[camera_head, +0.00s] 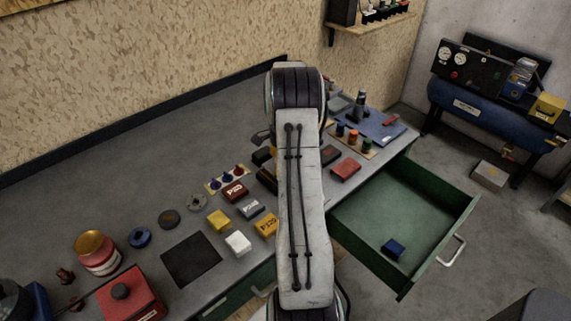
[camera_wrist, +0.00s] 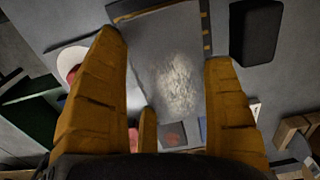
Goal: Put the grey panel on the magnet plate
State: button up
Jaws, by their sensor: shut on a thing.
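In the wrist view, my gripper (camera_wrist: 164,50) has its two yellow-brown fingers on either side of a flat grey panel (camera_wrist: 150,70). The panel has a pale, worn patch and is held between the fingers. Beyond the panel's far end is a dark edge with yellow marks (camera_wrist: 206,28), which may belong to the magnet plate; I cannot tell whether the panel touches it. In the head view, my arm hides the gripper and the panel. A flat black square (camera_head: 191,260) lies on the bench at the front left; I cannot tell if it is the magnet plate.
A dark block (camera_wrist: 255,32) lies right of the panel in the wrist view. Several small boxes, including a yellow one (camera_head: 219,221) and a red one (camera_head: 345,168), crowd the bench.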

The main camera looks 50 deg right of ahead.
jog(key=shift+f, duration=1.3)
jog(key=o, duration=1.2)
